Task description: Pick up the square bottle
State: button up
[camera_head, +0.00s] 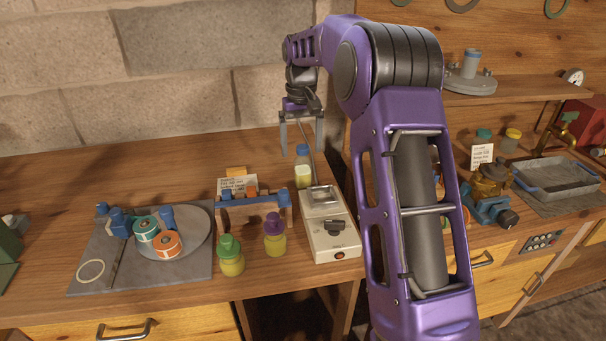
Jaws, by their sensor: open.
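A bottle with a blue cap and a pale yellow lower part (303,176) stands on the wooden bench behind the hot plate. It looks like the square bottle, though its shape is small here. My gripper (301,150) is open and points down, with its two fingers spread above and around the line of this bottle's cap. I cannot tell how far it is from the bottle in depth. Nothing is seen between the fingers except the bottle's cap behind or below and a thin rod.
A hot plate (332,241) with a thin upright rod stands just in front. A green-capped bottle (230,262) and a purple-capped bottle (275,243) stand left of it, before a rack (240,215). Tape rolls (165,243) lie on a round plate. The bench's back left is clear.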

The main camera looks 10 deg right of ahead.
aim_at(302, 170)
notch_tip(302, 170, down, 8)
jog(key=shift+w+d+f+b, duration=0.15)
jog(key=shift+f+b, duration=0.05)
jog(key=shift+b, duration=0.35)
grip_shut()
dwell(0.3)
